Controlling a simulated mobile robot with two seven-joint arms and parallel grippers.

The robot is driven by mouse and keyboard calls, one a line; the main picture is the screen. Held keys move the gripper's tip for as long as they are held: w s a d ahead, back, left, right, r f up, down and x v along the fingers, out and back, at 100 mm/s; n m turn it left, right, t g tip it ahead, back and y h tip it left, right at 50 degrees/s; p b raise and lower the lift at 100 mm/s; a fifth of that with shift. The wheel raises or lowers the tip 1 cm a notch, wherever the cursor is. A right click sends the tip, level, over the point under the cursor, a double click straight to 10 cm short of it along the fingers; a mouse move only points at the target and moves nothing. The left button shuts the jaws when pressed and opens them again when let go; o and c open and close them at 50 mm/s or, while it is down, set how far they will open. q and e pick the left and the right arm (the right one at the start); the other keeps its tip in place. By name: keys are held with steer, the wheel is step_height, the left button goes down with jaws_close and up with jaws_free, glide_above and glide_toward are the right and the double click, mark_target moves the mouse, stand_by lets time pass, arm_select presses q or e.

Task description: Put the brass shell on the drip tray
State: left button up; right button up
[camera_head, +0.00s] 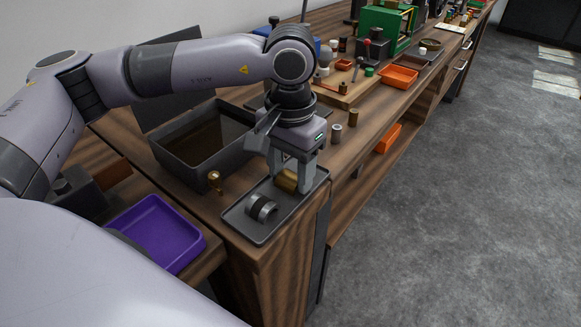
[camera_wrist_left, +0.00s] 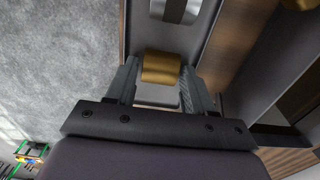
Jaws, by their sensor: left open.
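The brass shell (camera_head: 286,181) is a short gold cylinder lying on its side at the far end of the flat grey drip tray (camera_head: 285,211). My left gripper (camera_head: 291,184) points down over that end of the tray, its fingers open on either side of the shell. In the left wrist view the brass shell (camera_wrist_left: 161,67) sits between the two fingertips of my left gripper (camera_wrist_left: 160,76), and the drip tray (camera_wrist_left: 165,39) shows behind it. The shell appears to rest on the tray. My right gripper is out of view.
A steel ring-shaped part (camera_head: 262,208) lies at the tray's near end. A small brass knobbed piece (camera_head: 214,180) stands left of the tray. A deep dark basin (camera_head: 185,170) is behind, a purple bin (camera_head: 153,232) lower left. Small cylinders (camera_head: 337,133) stand right of the gripper.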

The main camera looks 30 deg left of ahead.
mark_target(291, 176)
arm_select(q)
step_height(291, 176, up, 12)
steer(key=shift+r, duration=0.2)
stand_by(0.7)
